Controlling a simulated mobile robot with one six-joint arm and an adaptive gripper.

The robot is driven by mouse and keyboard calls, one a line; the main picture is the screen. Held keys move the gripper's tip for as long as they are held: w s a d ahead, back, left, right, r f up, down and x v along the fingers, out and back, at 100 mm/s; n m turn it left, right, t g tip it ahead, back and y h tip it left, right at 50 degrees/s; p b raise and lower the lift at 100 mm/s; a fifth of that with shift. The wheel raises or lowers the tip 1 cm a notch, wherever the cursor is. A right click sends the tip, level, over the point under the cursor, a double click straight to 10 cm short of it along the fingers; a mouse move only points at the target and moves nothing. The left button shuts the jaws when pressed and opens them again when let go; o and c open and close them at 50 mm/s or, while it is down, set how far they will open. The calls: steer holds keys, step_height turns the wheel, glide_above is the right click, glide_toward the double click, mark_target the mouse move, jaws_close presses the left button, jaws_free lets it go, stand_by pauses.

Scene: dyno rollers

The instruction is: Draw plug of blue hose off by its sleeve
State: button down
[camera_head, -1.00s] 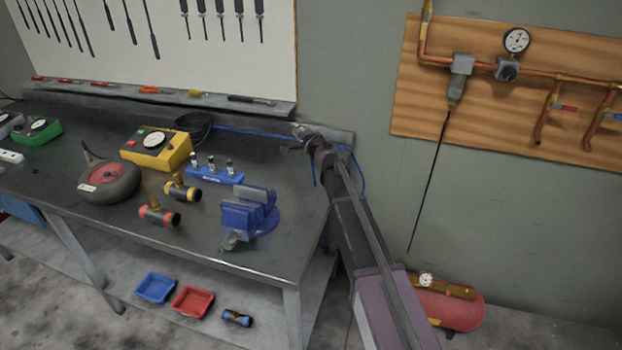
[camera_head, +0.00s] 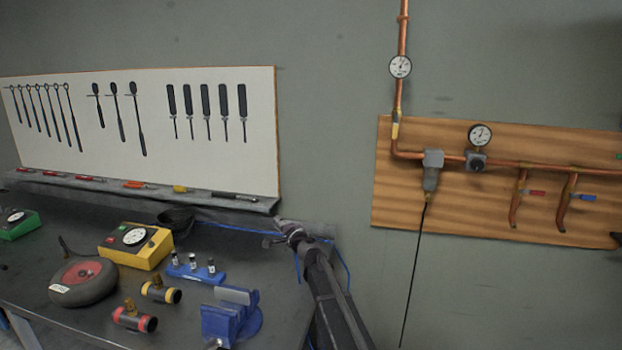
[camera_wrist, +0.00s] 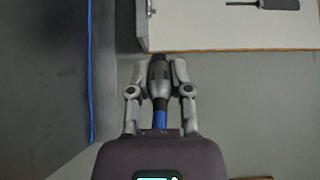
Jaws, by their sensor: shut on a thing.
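My gripper (camera_wrist: 160,72) is shut on a dark grey, ribbed cylindrical fitting, the hose plug with its sleeve (camera_wrist: 157,78). A finger presses on each side of it. A short length of the blue hose (camera_wrist: 160,119) runs from the plug back toward my palm. Another stretch of blue hose (camera_wrist: 90,75) hangs at the left of the wrist view. In the head view my gripper (camera_head: 279,232) is over the bench's back right corner, with blue hose (camera_head: 222,228) trailing behind it. I cannot tell whether the plug's far end sits in a socket.
The bench (camera_head: 75,314) carries a blue vise (camera_head: 229,322), a yellow gauge box (camera_head: 135,247), a wheel (camera_head: 83,281) and two pipe fittings. A tool board (camera_head: 150,150) is on the wall behind. Copper pipes with gauges (camera_head: 480,136) are on a wooden panel (camera_head: 400,190) at the right.

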mark_target(296, 276)
steer(key=shift+s+d+f, duration=0.25)
steer(key=shift+s+f, duration=0.1)
steer(key=shift+s, duration=0.05)
steer(key=s+d+f+g+h+b, duration=0.1)
steer(key=s+d+f, duration=0.2)
steer(key=s+d+f+g+h+b, duration=0.1)
steer(key=s+d+f, duration=0.2)
steer(key=f, duration=0.1)
steer(key=s+d+f+g+h+b, duration=0.1)
steer(key=s+d+f+g+b, duration=0.1)
steer(key=s+d+f, duration=0.2)
steer(key=shift+f, duration=0.2)
steer(key=shift+w+a, duration=0.1)
steer(key=shift+w, duration=0.1)
steer(key=shift+w+r+b+x, duration=0.15)
steer(key=shift+b+x, duration=0.35)
steer(key=shift+x, duration=1.2)
steer(key=shift+w+r+b+x, duration=0.1)
steer(key=shift+r+b+x, duration=0.3)
steer(key=shift+x, duration=1.35)
steer(key=shift+w+r+b+x, duration=0.1)
steer(key=shift+b+x, duration=0.55)
steer(key=shift+x, duration=1.05)
steer(key=shift+s+f+b, duration=0.2)
steer(key=shift+f+b, duration=0.7)
steer(key=shift+f, duration=0.1)
steer(key=shift+c, duration=2.3)
jaws_free()
